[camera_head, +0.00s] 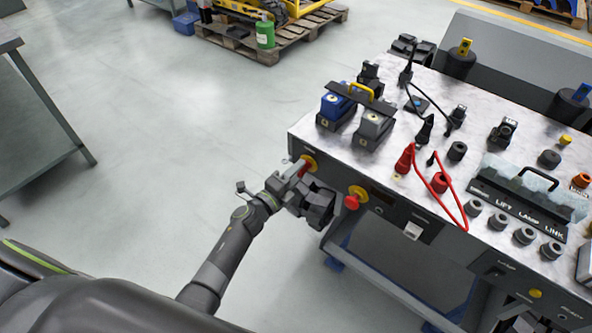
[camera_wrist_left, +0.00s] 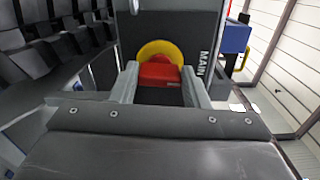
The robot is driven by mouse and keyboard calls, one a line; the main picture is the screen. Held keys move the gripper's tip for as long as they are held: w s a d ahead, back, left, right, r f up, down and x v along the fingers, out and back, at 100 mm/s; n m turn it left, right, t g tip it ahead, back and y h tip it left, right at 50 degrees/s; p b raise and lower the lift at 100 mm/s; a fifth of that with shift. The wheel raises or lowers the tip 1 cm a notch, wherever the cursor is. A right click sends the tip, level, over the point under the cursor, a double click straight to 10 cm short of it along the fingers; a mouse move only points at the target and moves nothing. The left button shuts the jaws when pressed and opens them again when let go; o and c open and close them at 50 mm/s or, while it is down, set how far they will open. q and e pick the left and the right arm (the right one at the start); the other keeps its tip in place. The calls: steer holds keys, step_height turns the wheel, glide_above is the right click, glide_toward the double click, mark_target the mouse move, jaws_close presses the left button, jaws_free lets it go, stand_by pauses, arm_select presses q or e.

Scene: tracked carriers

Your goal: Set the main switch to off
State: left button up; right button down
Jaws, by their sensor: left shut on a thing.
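The main switch (camera_head: 310,161) is on the front panel of the bench at its left corner. In the left wrist view it has a red handle (camera_wrist_left: 160,74) on a round yellow plate (camera_wrist_left: 158,48), with the word MAIN beside it. My left gripper (camera_head: 301,169) is at the panel. In the wrist view its two fingers stand on either side of the red handle and are shut on it. The handle looks crosswise between the fingers; its exact setting is hard to tell. My right gripper is not in view.
A red push button on a yellow base (camera_head: 352,201) sits on the same panel, just right of my left wrist. Blue and grey connector blocks (camera_head: 336,105), red cable plugs (camera_head: 404,160) and a labelled plate (camera_head: 515,205) crowd the bench top.

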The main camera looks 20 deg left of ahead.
arm_select(q)
steer(key=shift+n, duration=0.4)
steer(key=o, duration=1)
steer(key=v, duration=1.7)
steer(key=shift+s, duration=0.2)
steer(key=shift+a, duration=0.1)
